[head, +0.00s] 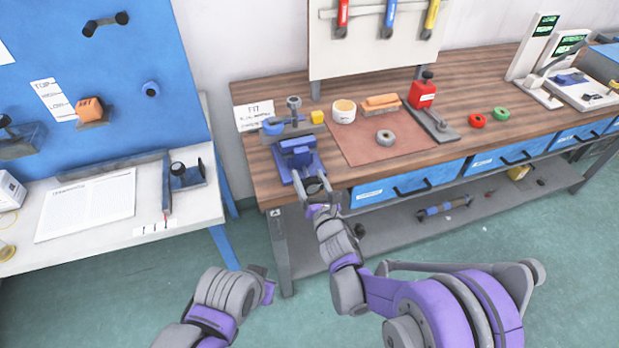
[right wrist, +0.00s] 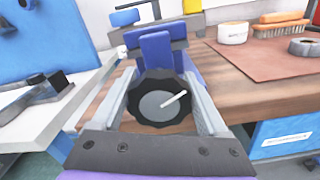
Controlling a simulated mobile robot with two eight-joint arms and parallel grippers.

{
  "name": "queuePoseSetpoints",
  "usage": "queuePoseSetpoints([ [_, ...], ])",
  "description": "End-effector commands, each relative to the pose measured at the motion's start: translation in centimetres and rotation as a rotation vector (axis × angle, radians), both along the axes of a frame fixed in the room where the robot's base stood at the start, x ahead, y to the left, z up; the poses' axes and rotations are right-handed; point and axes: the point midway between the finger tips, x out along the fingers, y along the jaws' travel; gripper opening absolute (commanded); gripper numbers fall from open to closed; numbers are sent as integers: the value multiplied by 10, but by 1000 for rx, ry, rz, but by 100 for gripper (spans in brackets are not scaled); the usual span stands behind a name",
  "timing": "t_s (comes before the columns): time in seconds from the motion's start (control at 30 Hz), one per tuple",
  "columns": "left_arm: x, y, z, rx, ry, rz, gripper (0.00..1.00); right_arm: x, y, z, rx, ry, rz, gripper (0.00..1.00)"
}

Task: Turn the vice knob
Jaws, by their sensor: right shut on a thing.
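The blue vice (head: 298,155) stands at the front left edge of the wooden workbench (head: 345,85). Its round black knob with a grey face and a white pointer line (right wrist: 163,101) faces me in the right wrist view; the line points up and to the right. My right gripper (head: 316,187) is at the front of the vice, its fingers on either side of the knob and shut on it (right wrist: 162,85). The knob is hard to make out in the head view. My left arm's end (head: 262,285) is low in front of the bench, its fingers not clear.
Blue drawers (head: 405,186) hang under the bench top. A white side table (head: 110,215) stands to the left.

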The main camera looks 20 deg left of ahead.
Motion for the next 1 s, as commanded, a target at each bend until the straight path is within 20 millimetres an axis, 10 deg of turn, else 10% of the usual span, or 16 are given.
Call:
queuePoseSetpoints([
  [0.2, 0, 0, 0, 0, 0, 0, 0, 0, 0, 0, 0, 0, 0, 21],
  [0.23, 0, 0, 0, 0, 0, 0, 0, 0, 0, 0, 1, 1, 0, 82],
  [0.33, 0, 0, 0, 0, 0, 0, 0, 0, 0, 0, 1, 1, 0, 100],
  [0.67, 0, 0, -1, 0, 1, 0, 0, -4, -3, 0, 1, 1, 0, 100],
  [1.0, -3, 0, -13, 0, 6, 0, 0, -56, -39, -1, 1, 1, -1, 100],
])
